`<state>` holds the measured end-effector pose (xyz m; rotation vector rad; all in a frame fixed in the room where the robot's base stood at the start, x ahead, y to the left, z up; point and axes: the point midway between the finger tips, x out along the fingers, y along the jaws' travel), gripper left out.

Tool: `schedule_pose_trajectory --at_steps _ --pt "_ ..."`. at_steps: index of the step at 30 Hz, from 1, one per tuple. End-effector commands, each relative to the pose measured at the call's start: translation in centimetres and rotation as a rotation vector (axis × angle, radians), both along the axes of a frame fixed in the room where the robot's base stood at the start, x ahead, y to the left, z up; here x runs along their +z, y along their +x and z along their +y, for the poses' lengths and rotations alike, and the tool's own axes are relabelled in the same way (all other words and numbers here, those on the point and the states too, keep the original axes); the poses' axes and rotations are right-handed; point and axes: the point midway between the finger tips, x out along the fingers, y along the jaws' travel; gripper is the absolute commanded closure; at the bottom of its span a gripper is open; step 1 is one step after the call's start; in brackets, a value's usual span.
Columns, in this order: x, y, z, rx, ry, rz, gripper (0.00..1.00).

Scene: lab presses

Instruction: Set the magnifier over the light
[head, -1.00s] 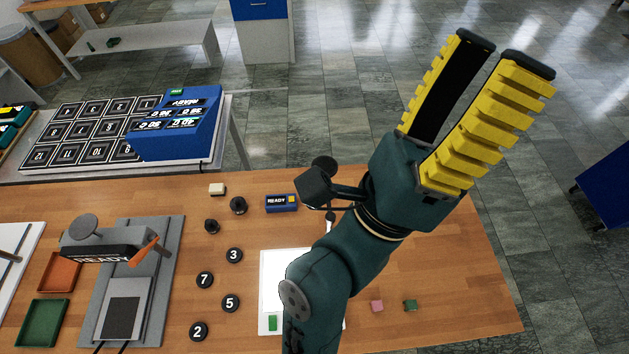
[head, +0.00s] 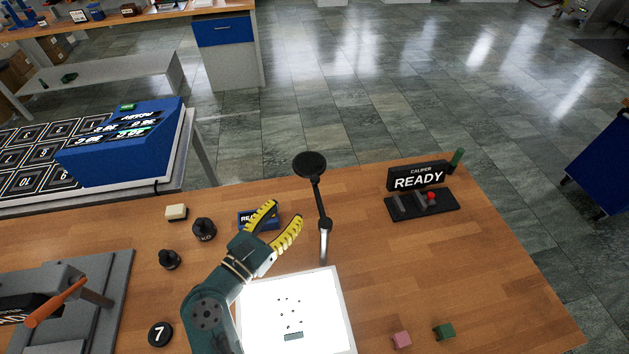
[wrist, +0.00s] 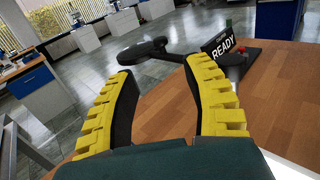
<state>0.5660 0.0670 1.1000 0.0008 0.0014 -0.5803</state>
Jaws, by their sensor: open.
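The magnifier has a dark round head (head: 310,163) on a jointed arm and a pale upright post (head: 323,243). It stands at the back edge of the light, a bright white panel (head: 262,330) with small dark specks and a grey-green bar on it. The head is turned towards the back of the table, away from over the panel. My gripper (head: 286,211) is open and empty, left of the post, apart from it in the head view. In the wrist view, the magnifier head (wrist: 142,50) shows beyond my open yellow fingers (wrist: 161,68).
A caliper station (head: 420,190) marked READY stands at the back right. A blue READY box (head: 247,219) is partly behind my gripper. Black weights (head: 204,229) and a press (head: 85,300) are at left. Pink (head: 401,340) and green (head: 444,331) blocks lie front right.

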Motion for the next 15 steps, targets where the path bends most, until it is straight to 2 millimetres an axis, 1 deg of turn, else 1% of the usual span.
schedule_pose_trajectory --at_steps 1,9,12,15 --pt "0.1 1.1 -0.9 -0.006 -0.001 -0.001 0.5" --pt "0.0 6.6 -4.5 -0.004 -0.001 -0.001 0.5" --pt "0.0 8.2 -5.6 -0.003 0.0 -0.001 0.5" --pt "0.0 9.4 -6.2 -0.001 -0.001 -0.002 0.5"
